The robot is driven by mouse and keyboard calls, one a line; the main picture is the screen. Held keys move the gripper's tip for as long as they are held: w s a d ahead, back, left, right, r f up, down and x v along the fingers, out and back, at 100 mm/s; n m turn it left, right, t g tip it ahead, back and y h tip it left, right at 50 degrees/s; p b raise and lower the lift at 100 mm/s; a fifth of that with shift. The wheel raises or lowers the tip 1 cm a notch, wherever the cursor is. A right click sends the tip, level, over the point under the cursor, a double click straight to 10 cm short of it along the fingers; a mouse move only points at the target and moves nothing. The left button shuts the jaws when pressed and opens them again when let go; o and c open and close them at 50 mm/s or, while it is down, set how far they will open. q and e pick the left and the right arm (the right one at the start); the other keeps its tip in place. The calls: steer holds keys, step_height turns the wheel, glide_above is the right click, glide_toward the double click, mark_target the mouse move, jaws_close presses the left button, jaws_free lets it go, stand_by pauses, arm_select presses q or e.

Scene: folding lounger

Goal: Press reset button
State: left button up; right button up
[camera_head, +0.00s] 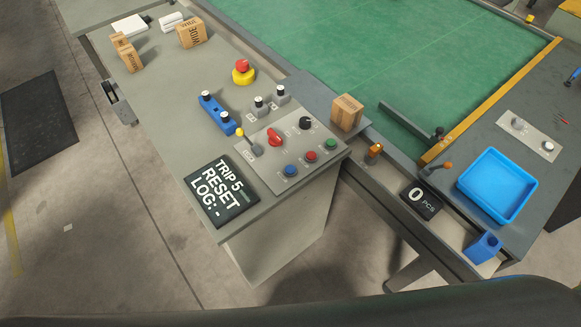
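A grey panel with controls (270,172) sits on the near end of the grey console. It bears a blue push button (290,170), a red push button (310,156) and a green push button (331,143). Their labels are too small to read, so I cannot tell which one is reset. A red rotary knob (274,138), a black knob (305,123) and a yellow-tipped lever (249,142) are beside them. A dark display (222,193) reads "TRIP 5 RESET LOG:-". A red mushroom button on a yellow base (242,71) stands farther back. Neither gripper is in view.
Wooden blocks (191,33) and white items lie at the console's far end. A blue holder (219,115) and another wooden block (346,112) stand near the controls. Right are a green bed (380,60), a blue tray (497,186) and a counter (421,199) reading 0.

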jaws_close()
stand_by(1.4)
